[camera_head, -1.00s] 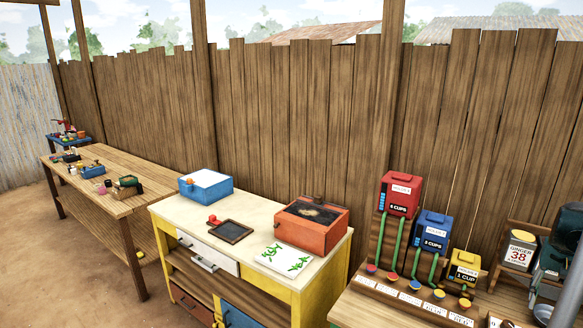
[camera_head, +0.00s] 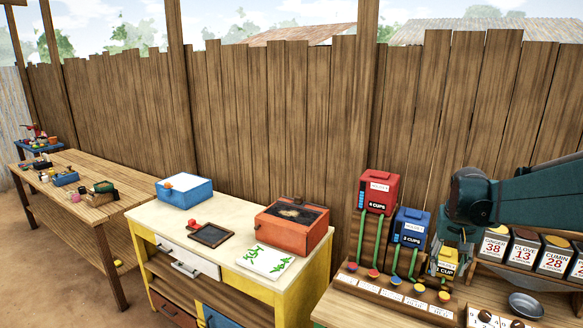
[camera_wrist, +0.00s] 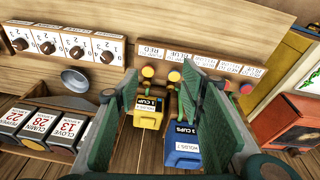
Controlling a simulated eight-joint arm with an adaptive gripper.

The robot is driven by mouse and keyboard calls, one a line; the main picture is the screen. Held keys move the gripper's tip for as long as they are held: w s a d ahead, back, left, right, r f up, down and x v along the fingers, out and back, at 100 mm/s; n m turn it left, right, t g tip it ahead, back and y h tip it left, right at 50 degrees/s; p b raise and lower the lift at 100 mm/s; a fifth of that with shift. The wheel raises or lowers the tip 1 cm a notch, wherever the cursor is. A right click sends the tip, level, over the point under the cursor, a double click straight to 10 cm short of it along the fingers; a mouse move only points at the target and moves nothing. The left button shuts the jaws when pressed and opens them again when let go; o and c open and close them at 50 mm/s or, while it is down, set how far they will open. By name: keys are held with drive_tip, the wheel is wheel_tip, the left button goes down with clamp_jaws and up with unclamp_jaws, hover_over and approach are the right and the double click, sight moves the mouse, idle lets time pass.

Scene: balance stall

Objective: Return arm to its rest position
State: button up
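My arm reaches in from the right in the head view, and my gripper (camera_head: 452,250) hangs in front of the yellow "1 CUP" box (camera_head: 447,263), hiding part of it. In the wrist view my gripper (camera_wrist: 160,76) is open, its two green-padded fingers apart with nothing held between them. The yellow box (camera_wrist: 149,112) and the blue "3 CUPS" box (camera_wrist: 186,140) show beyond the fingers. I cannot tell how far the fingers are from the boxes.
A red box (camera_head: 379,193) stands left of the blue one, with coloured buttons on the labelled strip (camera_head: 395,298) in front. Spice tins (camera_head: 523,248), a metal bowl (camera_head: 526,305) and dials (camera_wrist: 62,48) sit nearby. An orange box (camera_head: 291,230) stands on the cream table.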

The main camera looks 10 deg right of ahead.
drive_tip(key=s+a+r+n+t, duration=0.1)
drive_tip(key=a+r+n, duration=0.1)
drive_tip(key=a, duration=1)
drive_tip(key=s+a+r+n+t, duration=0.1)
drive_tip(key=s+a+n+t, duration=0.1)
drive_tip(key=a, duration=1)
drive_tip(key=s+a+f+n+t+y, duration=0.1)
drive_tip(key=s+a, duration=0.3)
drive_tip(key=a, duration=0.5)
drive_tip(key=s+a+f+n+t+y, duration=0.1)
drive_tip(key=s+a+f+n, duration=0.1)
drive_tip(key=s+a, duration=0.3)
drive_tip(key=a+b, duration=0.1)
drive_tip(key=a, duration=0.2)
drive_tip(key=shift+s+a+f+t, duration=0.2)
drive_tip(key=shift+a+t, duration=0.1)
drive_tip(key=shift+a, duration=0.1)
